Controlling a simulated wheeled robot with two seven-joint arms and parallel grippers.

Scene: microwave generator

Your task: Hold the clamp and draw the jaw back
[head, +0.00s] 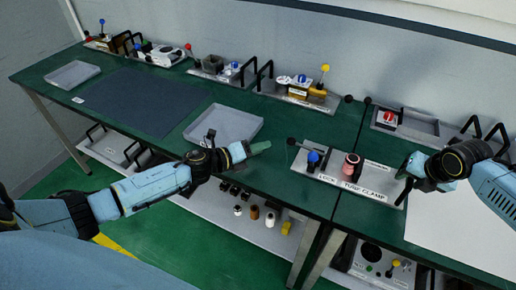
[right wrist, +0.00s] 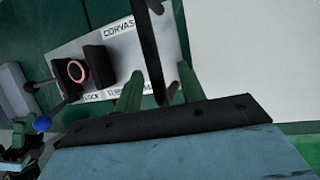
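The tube clamp is a pale plate (head: 330,181) on the green bench, labelled "LOCK" and "TUBE CLAMP". It carries a blue-knobbed lever (head: 313,157) and a dark block with a pink ring (head: 351,164); the ring also shows in the right wrist view (right wrist: 77,70). My right gripper (right wrist: 158,82) is at the plate's right end. Its two green fingers are apart, with a black handle (right wrist: 148,45) between them; no clear contact shows. My left gripper (head: 260,147) hovers over the bench, left of the clamp, with nothing visible in it; its finger gap is hidden.
A grey tray (head: 225,128) and a dark mat (head: 140,102) lie left of the clamp. Other fixtures with levers line the back wall. A white panel (head: 465,225) covers the bench at right. Several small parts stand on the lower shelf (head: 220,210).

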